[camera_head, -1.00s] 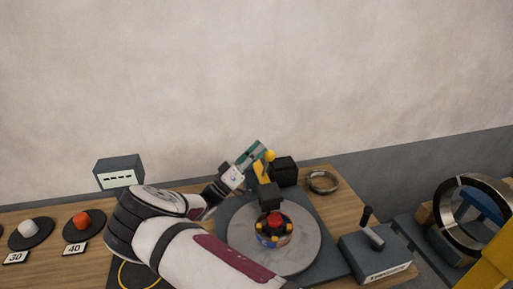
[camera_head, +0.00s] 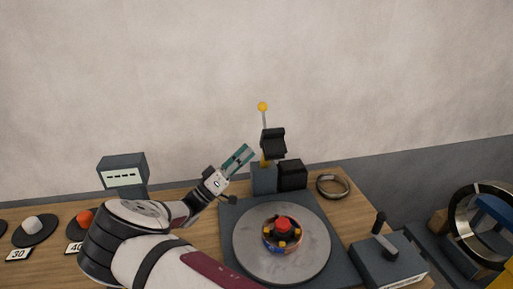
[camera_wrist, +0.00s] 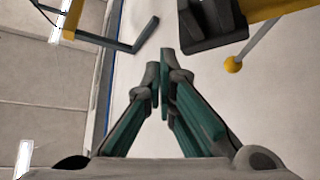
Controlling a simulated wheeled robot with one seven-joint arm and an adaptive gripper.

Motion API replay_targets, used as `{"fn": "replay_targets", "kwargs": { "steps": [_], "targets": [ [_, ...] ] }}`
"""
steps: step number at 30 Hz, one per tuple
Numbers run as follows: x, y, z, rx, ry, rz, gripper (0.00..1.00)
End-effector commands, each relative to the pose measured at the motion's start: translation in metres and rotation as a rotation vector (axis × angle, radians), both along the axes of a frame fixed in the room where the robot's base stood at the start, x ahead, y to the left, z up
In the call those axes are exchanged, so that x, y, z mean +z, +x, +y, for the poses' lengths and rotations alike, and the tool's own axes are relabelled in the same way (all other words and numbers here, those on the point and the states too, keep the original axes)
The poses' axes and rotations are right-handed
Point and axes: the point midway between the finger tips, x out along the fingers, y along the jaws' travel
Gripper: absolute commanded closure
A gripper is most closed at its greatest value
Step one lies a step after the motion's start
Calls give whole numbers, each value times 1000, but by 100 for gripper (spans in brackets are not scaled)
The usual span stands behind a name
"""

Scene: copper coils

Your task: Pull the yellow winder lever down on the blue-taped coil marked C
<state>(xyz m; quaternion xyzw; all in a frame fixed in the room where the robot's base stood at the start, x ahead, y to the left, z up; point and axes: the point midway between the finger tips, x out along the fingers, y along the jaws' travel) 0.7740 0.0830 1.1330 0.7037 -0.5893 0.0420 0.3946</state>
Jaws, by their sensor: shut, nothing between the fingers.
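The winder lever (camera_head: 264,120) stands up at the back of the round plate, with a yellow knob (camera_head: 263,106) on top. Its black head (camera_head: 273,142) is raised clear of the plate. A small coil (camera_head: 282,236) with a red centre and blue and yellow parts sits on the plate (camera_head: 250,250). I cannot read a letter C on it. My gripper (camera_head: 248,150) is shut and empty, left of the lever and below its knob, apart from it. In the wrist view the shut fingertips (camera_wrist: 158,72) are left of the yellow knob (camera_wrist: 233,65).
A black block (camera_head: 292,175) and a metal ring (camera_head: 332,186) are behind the plate. A box with a black handle (camera_head: 385,245) is at the right front. A large metal ring (camera_head: 462,225) is at the far right. A display box (camera_head: 122,170) stands behind my arm.

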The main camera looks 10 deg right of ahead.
Motion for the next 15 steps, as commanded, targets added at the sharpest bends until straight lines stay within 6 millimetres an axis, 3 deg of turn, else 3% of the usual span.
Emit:
{"fn": "replay_targets", "kwargs": {
  "steps": [3,9,11,15],
  "targets": [
    [-11,-5,15,2,-2,1,100],
    [-16,-10,23,-9,6,4,100],
    [-13,-12,17,-35,28,16,100],
    [-1,-21,-19,-165,144,94,100]
  ]
}}
